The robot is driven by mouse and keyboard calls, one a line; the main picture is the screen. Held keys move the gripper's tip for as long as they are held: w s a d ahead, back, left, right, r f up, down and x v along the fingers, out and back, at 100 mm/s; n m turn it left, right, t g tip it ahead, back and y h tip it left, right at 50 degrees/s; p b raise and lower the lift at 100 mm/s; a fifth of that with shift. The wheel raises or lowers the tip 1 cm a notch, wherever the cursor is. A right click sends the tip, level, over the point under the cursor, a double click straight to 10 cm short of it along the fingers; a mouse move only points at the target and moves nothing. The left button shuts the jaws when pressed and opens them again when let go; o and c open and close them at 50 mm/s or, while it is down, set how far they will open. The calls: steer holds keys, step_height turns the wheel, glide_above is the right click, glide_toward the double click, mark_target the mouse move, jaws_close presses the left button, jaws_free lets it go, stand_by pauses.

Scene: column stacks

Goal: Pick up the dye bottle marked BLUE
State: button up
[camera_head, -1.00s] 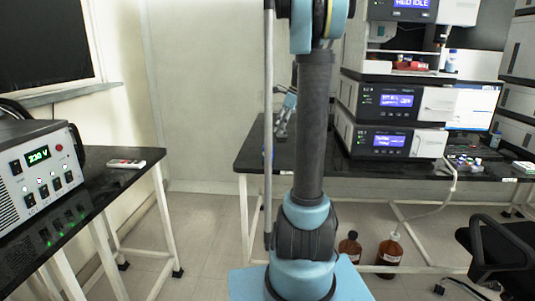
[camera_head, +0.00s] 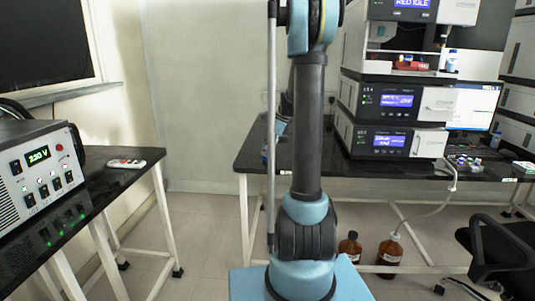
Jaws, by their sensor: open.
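I cannot read a BLUE mark on any bottle from here. A small blue item (camera_head: 264,155) stands at the left end of the far black bench, partly behind my grey pole; I cannot tell whether it is the dye bottle. A small clear bottle with a blue cap (camera_head: 452,60) stands on the instrument stack. The far part of my arm shows as a teal piece (camera_head: 281,125) beside my upright arm link, above the bench's left end. My gripper's fingers are hidden behind my own arm and pole.
The instrument stack (camera_head: 388,115) fills the middle of the far bench (camera_head: 330,165). Brown bottles (camera_head: 389,252) stand on the floor below. A black chair (camera_head: 500,250) is at right, a power supply (camera_head: 40,170) at left.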

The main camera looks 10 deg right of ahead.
steer(key=shift+a+f, duration=0.25)
steer(key=shift+f, duration=0.35)
steer(key=c, duration=1.3)
steer(key=shift+o, duration=0.2)
steer(key=shift+w, duration=0.1)
